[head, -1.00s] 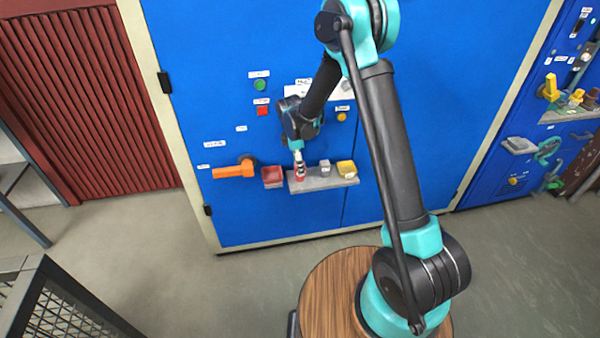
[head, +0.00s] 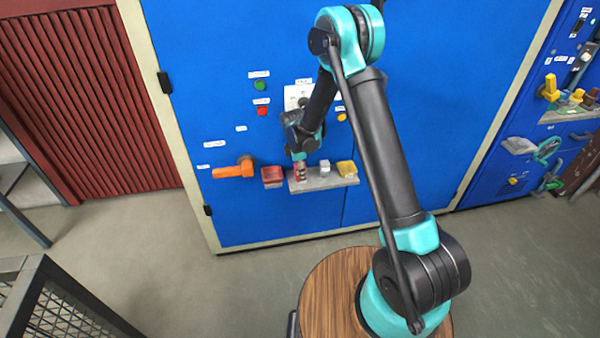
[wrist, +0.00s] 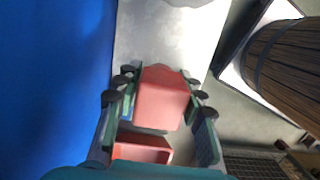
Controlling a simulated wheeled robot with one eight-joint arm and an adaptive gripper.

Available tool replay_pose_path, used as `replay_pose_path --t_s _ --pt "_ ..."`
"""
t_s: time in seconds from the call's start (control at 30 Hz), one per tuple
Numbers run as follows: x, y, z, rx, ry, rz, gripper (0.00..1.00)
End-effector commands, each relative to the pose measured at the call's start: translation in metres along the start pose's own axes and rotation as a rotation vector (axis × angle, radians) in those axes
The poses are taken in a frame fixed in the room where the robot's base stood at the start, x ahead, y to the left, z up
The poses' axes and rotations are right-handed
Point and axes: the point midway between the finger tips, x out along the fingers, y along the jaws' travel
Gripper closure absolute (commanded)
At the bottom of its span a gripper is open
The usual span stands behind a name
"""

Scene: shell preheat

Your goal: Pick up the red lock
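The red lock (wrist: 162,98) stands on the grey shelf (head: 322,183) on the blue cabinet front. In the head view it is a small red shape at the shelf's left end, largely covered by my gripper (head: 300,171). In the wrist view my gripper (wrist: 160,85) has one finger on each side of the lock. Both fingers are very close to its sides. Whether they press on it I cannot tell.
A red tray (head: 272,182) is just left of the shelf and also shows in the wrist view (wrist: 142,150). A grey-white piece (head: 325,167) and a yellow piece (head: 346,168) stand right of the lock. An orange handle (head: 233,171) sticks out farther left.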

Motion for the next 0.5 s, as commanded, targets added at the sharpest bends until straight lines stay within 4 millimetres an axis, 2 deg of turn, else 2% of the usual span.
replay_pose_path --t_s 0.03,0.23,0.5 --pt "-0.0001 0.0 0.0 0.0 0.0 0.0 0.71" --pt "-0.0002 0.0 0.0 0.0 0.0 0.0 0.95" --pt "-0.0009 -0.0003 0.0001 0.0 0.0 0.0 0.96"
